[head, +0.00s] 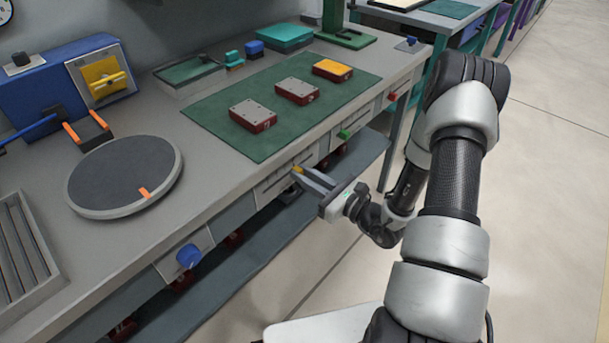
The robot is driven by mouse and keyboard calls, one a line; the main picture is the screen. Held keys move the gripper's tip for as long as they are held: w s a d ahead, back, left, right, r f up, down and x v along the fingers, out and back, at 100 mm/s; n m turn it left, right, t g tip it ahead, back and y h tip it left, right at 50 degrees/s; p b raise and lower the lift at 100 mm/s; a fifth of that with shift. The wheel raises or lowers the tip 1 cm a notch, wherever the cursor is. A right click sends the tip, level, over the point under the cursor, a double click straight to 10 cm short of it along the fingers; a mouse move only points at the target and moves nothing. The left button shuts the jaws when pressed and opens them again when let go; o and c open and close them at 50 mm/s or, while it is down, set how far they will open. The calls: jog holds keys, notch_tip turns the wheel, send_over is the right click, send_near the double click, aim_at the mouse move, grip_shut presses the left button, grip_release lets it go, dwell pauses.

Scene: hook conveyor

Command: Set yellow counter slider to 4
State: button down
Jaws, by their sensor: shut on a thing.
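The yellow counter slider (297,169) shows as a small yellow knob on a pale panel (270,186) in the front face of the workbench. My gripper (302,175) reaches in from the right, low in front of the bench, with its fingers shut on the yellow slider. The fingers hide part of the slider and of the panel's right side. Marks on the panel are too small to read, so I cannot tell which number the slider stands at.
A green mat (230,107) with several boxes lies on the bench above. A blue knob (189,256), a green knob (345,134) and a red knob (392,97) stick out of the bench front. A dark lower shelf (262,238) runs below. The floor at right is clear.

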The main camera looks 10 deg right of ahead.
jog(key=shift+w+d, duration=0.45)
jog(key=shift+d, duration=0.2)
jog(key=shift+w+d, duration=0.45)
jog(key=shift+d, duration=0.15)
jog(key=c, duration=1.7)
grip_release()
jog(key=p+v, duration=0.1)
jog(key=v, duration=1.6)
jog(key=shift+s+d+p, duration=0.1)
jog(key=shift+s+p, duration=0.1)
jog(key=shift+p, duration=0.15)
jog(key=shift+r, duration=0.1)
